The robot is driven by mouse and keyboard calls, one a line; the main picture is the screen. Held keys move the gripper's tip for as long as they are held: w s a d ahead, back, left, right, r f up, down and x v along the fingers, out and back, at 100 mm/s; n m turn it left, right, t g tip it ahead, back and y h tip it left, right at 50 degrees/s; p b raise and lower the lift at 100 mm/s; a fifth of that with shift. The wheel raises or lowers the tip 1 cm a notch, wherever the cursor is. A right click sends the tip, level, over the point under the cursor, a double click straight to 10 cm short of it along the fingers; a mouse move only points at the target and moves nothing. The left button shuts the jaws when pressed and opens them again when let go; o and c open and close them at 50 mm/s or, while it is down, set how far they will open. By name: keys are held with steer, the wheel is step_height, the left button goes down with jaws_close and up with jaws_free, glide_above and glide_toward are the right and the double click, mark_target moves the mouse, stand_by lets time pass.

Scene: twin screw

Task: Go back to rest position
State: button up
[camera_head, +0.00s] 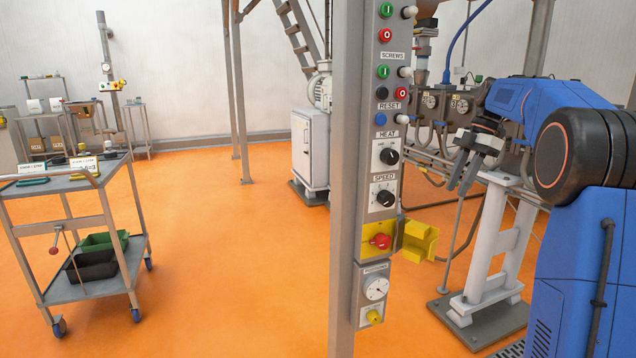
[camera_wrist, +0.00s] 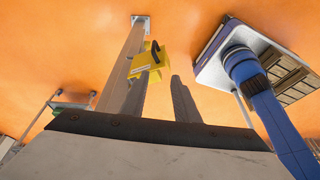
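My gripper (camera_head: 458,186) hangs from my blue arm, to the right of the control panel (camera_head: 384,170) in the head view. Its two grey fingers point down with a gap between them, and nothing shows in the gap. In the wrist view the fingers (camera_wrist: 160,92) also stand apart. The panel carries a speed knob (camera_head: 383,198), a heat knob (camera_head: 389,156), coloured push buttons and a red emergency button (camera_head: 381,241) in a yellow housing. The yellow housing (camera_wrist: 148,62) also shows in the wrist view, beyond the fingers.
The panel's grey post (camera_head: 345,220) stands close in front. Machine pipework (camera_head: 450,105) is behind my gripper, with a white support stand (camera_head: 492,245) below. A tool trolley (camera_head: 75,185) stands at the left. The orange floor between trolley and post is clear.

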steer(key=s+a+f+m+t+h, duration=0.1)
steer(key=s+a+m, duration=0.45)
steer(key=s, duration=0.55)
steer(key=s+a+f+m+t+h, duration=0.1)
steer(key=s+a+f+m+t, duration=0.1)
steer(key=s+a+m, duration=0.6)
steer(key=s+f+m+t+h, duration=0.1)
steer(key=s+f+m, duration=0.2)
steer(key=s+f, duration=0.4)
steer(key=s+a+f+m+t, duration=0.1)
steer(key=s+f+m, duration=0.3)
steer(key=s+f, duration=0.4)
steer(key=s+t, duration=0.1)
steer(key=s, duration=0.5)
steer(key=shift+s+a+h, duration=0.2)
steer(key=shift+s+h, duration=0.1)
steer(key=shift+h, duration=0.1)
